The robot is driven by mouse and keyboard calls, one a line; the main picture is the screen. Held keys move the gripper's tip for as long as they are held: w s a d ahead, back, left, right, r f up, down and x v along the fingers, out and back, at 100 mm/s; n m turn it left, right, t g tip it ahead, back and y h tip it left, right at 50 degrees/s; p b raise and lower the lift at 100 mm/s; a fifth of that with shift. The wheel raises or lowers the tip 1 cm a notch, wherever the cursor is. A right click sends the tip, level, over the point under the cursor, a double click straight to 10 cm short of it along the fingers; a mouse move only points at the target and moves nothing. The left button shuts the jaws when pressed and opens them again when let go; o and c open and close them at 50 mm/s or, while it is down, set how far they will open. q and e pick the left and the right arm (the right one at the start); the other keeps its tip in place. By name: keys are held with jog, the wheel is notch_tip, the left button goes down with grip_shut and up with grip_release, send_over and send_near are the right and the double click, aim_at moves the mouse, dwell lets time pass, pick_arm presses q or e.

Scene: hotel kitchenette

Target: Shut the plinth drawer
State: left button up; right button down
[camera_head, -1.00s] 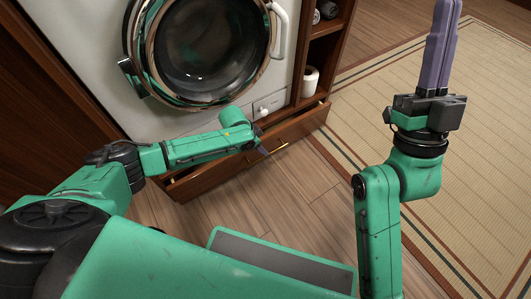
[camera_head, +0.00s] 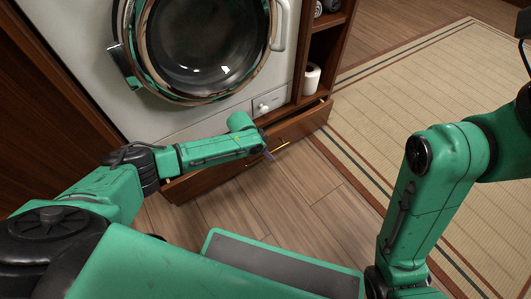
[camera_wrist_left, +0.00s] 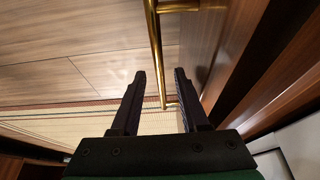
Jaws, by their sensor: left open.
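The plinth drawer (camera_head: 300,126) is the low wooden front under the washing machine. It stands pulled out a little, with a gap along its top edge. Its brass handle (camera_head: 280,148) also shows in the left wrist view (camera_wrist_left: 155,40). My left gripper (camera_head: 267,153) is at the drawer front beside the handle, its fingers mostly hidden behind my forearm. In the left wrist view the gripper (camera_wrist_left: 160,74) is open, with the handle bar just ahead of the fingertips and nothing held. My right arm runs off the right edge, and its fingers are out of sight.
The white washing machine (camera_head: 100,88) stands above the drawer. An open shelf (camera_head: 325,45) with a white roll (camera_head: 311,79) is to its right. The wooden floor (camera_head: 300,190) before the drawer is clear. A woven mat (camera_head: 430,90) lies to the right.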

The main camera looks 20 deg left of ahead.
pick_arm(q)
grip_shut()
dwell(1.4)
